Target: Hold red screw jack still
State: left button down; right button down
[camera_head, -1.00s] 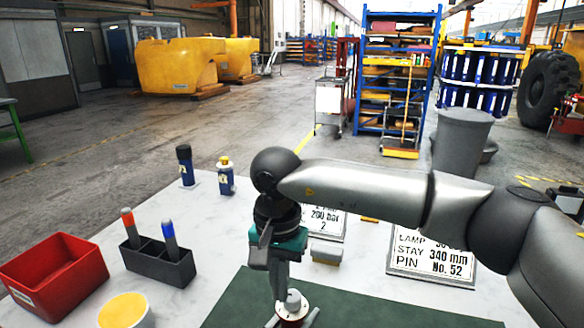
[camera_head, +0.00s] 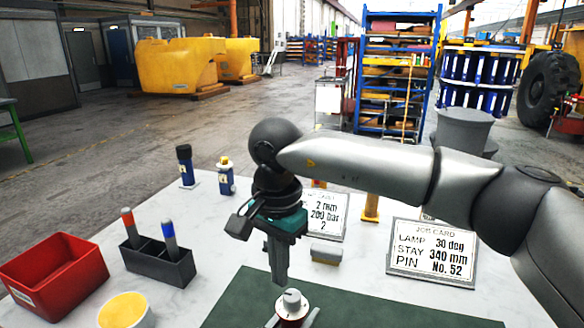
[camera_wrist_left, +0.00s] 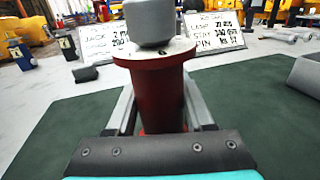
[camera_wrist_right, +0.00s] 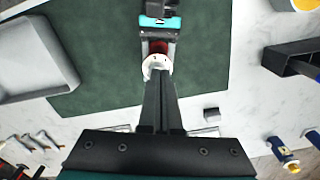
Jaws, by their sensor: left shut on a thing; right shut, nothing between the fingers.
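The red screw jack (camera_head: 292,306) stands at the bottom of the head view, cut off by the frame edge. In the left wrist view its red body (camera_wrist_left: 157,98) is upright under a wide flange and grey knob. My left gripper (camera_head: 293,321) is shut on the body, one finger on each side. My right gripper (camera_head: 279,283) is shut and empty, pointing down just above and behind the jack's top. In the right wrist view its fingertips lie close to the jack's white disc (camera_wrist_right: 157,66); I cannot tell whether they touch.
A green mat (camera_head: 345,312) lies on the pale table. A red bin (camera_head: 55,277), black pen holder (camera_head: 157,262) and yellow-topped round container (camera_head: 124,311) are on the left. Job cards (camera_head: 433,250) stand behind the mat. A grey tray (camera_wrist_right: 40,58) shows in the right wrist view.

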notch_tip(320, 180, down, 7)
jog(key=m, duration=0.2)
jog(key=shift+r, duration=0.2)
dwell(0.4)
jog(key=shift+w+d, duration=0.3)
jog(key=shift+w, duration=0.05)
dwell(0.8)
jog(key=shift+w+a, duration=0.1)
jog(key=shift+w, duration=0.15)
jog(key=shift+a, duration=0.1)
jog(key=shift+s+a, duration=0.25)
notch_tip(320, 180, up, 6)
dwell(0.6)
